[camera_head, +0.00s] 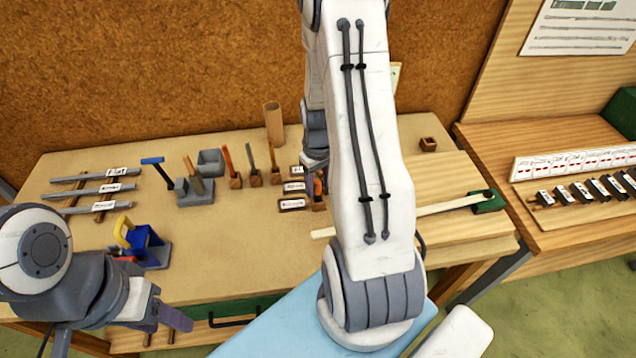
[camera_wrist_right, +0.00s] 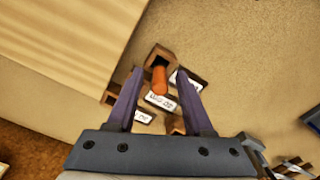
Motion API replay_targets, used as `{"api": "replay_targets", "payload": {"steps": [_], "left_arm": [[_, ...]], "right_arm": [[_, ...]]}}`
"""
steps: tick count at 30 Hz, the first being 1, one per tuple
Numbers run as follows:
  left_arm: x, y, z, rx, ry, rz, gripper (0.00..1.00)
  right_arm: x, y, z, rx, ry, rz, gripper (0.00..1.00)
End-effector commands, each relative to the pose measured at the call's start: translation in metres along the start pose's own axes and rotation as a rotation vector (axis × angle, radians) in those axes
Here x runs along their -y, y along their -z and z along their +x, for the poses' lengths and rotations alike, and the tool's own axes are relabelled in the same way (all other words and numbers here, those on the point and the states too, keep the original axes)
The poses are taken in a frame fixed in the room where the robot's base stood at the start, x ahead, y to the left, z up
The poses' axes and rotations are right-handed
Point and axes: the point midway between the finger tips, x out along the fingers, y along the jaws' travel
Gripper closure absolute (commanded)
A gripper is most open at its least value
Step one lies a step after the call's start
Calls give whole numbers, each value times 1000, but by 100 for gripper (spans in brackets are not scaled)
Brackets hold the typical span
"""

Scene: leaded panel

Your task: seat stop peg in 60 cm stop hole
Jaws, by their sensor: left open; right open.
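In the right wrist view my right gripper (camera_wrist_right: 165,90) is open, its two dark fingers on either side of an orange upright piece (camera_wrist_right: 159,80). This piece stands among small wooden blocks with white labels (camera_wrist_right: 160,101); I cannot tell whether it is the stop peg or whether the fingers touch it. In the head view the orange piece (camera_head: 318,186) is partly hidden by my right arm, and the right fingertips are not clear there. My left gripper (camera_head: 172,316) is open and empty at the lower left, in front of the bench. I cannot make out the 60 cm stop hole.
A pale strip (camera_head: 445,206) runs to a green block (camera_head: 487,201) on the right board. A cardboard tube (camera_head: 274,123) is behind. The bench's middle front is clear.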

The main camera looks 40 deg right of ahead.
Motion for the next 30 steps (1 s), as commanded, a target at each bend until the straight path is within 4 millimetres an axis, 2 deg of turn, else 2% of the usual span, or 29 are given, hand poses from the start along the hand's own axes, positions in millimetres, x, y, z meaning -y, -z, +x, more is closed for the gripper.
{"api": "replay_targets", "payload": {"steps": [5,7,15,21,25,30], "left_arm": [[0,0,0,0,0,0,50],[0,0,2,0,0,0,50],[1,-1,10,0,0,0,50],[1,-1,14,0,0,1,50],[1,-1,14,0,0,1,50],[1,-1,14,0,0,1,50]], "right_arm": [[0,1,-9,-2,-1,0,48],[-1,1,-19,-5,-2,0,48],[-1,2,-76,-8,-4,0,48],[0,1,-109,-4,-2,0,48],[0,1,-120,-2,-1,0,48],[0,0,-124,0,0,0,48]]}}
